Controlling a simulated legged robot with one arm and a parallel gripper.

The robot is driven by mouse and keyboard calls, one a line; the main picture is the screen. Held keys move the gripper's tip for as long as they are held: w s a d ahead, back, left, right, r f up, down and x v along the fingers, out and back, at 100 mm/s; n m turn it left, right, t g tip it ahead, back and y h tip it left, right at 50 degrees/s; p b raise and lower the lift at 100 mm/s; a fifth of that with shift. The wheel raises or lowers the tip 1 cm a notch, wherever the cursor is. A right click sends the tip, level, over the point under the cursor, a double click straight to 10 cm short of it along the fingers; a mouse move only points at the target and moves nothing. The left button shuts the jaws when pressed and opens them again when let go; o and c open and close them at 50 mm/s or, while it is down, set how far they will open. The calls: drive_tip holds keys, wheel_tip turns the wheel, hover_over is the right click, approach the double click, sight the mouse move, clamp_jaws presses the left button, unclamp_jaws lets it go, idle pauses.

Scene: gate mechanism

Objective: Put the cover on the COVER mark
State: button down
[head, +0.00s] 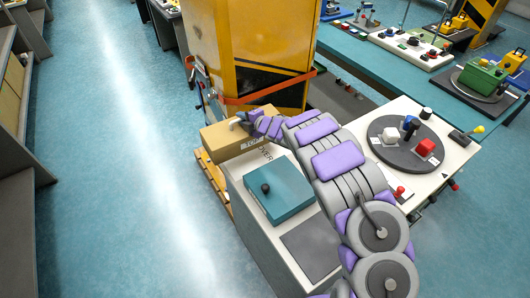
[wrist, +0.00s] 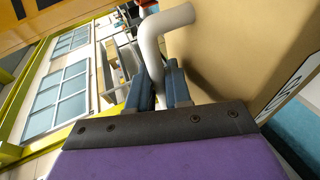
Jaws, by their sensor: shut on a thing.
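A tan, box-shaped cover (head: 228,142) with a white bent handle and a white label stands at the far end of the pale cabinet. In the wrist view, the tan surface (wrist: 225,50) fills the right side. My gripper (head: 246,119) is at the handle; in the wrist view, my gripper's blue fingers (wrist: 160,88) are shut on the white handle (wrist: 153,42). The COVER mark's lettering (head: 264,155) shows on the cabinet top beside the tan cover. The rest of the mark is hidden, and I cannot tell whether the cover touches the cabinet.
A teal block with a black knob (head: 283,196) sits on the cabinet, with a dark square (head: 312,245) nearer me. A white table with a round grey plate (head: 392,153) is right. The left floor is clear.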

drive_tip(key=w+a+f, duration=0.2)
drive_tip(key=a, duration=0.3)
drive_tip(key=w+a+f, duration=0.3)
drive_tip(key=a, duration=0.3)
drive_tip(key=s+d+f+b, duration=0.1)
drive_tip(key=d+f+b, duration=0.1)
drive_tip(key=d, duration=0.6)
drive_tip(key=s+d+f+b, duration=0.1)
drive_tip(key=d+f+b, duration=0.1)
drive_tip(key=d, duration=0.7)
drive_tip(key=shift+s+d+f+n, duration=0.15)
drive_tip(key=shift+s+d+n, duration=0.1)
drive_tip(key=shift+s+n, duration=0.1)
drive_tip(key=c, duration=1.3)
unclamp_jaws()
drive_tip(key=shift+o, duration=1)
drive_tip(key=shift+d, duration=0.25)
drive_tip(key=shift+o, duration=0.2)
drive_tip(key=shift+d, duration=0.7)
drive_tip(key=p+v, duration=0.1)
drive_tip(key=v, duration=1)
drive_tip(key=shift+s+a+r+p, duration=0.25)
drive_tip(key=shift+p, duration=0.15)
